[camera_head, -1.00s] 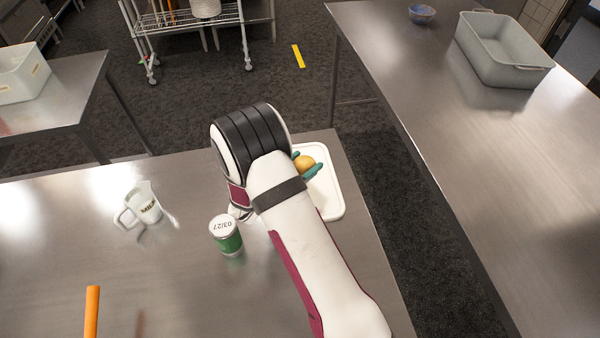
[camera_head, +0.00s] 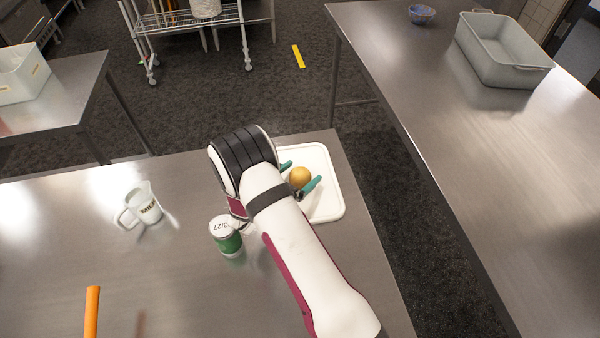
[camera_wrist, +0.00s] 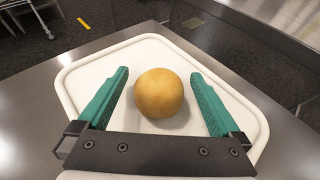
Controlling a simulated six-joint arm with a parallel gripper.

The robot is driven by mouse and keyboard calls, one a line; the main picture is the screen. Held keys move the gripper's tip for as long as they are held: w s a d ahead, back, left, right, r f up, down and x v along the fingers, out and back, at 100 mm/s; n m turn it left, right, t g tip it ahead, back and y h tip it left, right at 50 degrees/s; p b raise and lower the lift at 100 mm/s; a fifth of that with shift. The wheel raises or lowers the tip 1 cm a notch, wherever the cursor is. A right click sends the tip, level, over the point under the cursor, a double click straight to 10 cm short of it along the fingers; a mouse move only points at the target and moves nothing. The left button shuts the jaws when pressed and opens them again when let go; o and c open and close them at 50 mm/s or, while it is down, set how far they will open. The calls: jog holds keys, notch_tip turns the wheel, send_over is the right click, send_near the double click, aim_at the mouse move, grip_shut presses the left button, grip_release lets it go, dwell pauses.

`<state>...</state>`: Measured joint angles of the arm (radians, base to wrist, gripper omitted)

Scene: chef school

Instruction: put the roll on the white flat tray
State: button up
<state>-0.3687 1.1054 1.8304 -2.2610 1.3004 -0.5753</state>
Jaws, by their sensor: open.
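The roll (camera_head: 300,177) is round and golden brown. In the wrist view the roll (camera_wrist: 159,93) rests on the white flat tray (camera_wrist: 84,69), near its middle, with a shadow beneath it. The tray (camera_head: 333,204) lies at the right end of the near steel table, partly hidden by my arm. My gripper (camera_wrist: 160,92) is open, its green fingers on either side of the roll with visible gaps. In the head view my gripper (camera_head: 299,176) is over the tray.
A green can with a white lid (camera_head: 226,236) stands close to my arm. A white jug (camera_head: 140,206) and an orange strip (camera_head: 92,311) are on the table's left part. A grey bin (camera_head: 503,52) and blue bowl (camera_head: 421,14) are on the right table.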

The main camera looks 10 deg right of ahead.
aim_at(297, 175)
jog(key=shift+a+r, duration=0.1)
jog(key=shift+r, duration=0.1)
jog(key=v, duration=0.6)
jog(key=shift+s+a+r, duration=0.1)
jog(key=shift+s+a, duration=0.15)
jog(key=s+d+r+m+g+h, duration=0.1)
jog(key=s+d+r+m+g, duration=0.7)
jog(key=s+d+r+m, duration=0.45)
jog(key=s+a+r+m+g+y, duration=0.2)
jog(key=s+m+y, duration=0.1)
jog(key=s+m, duration=0.35)
jog(key=s+a+r+m+g+y, duration=0.1)
jog(key=s+m+g+y, duration=0.1)
jog(key=s+m, duration=0.45)
jog(key=s+a+r+m+t+y, duration=0.2)
jog(key=s+a+m+y, duration=0.4)
jog(key=a, duration=0.4)
jog(key=shift+m+y, duration=0.55)
jog(key=shift+y, duration=0.15)
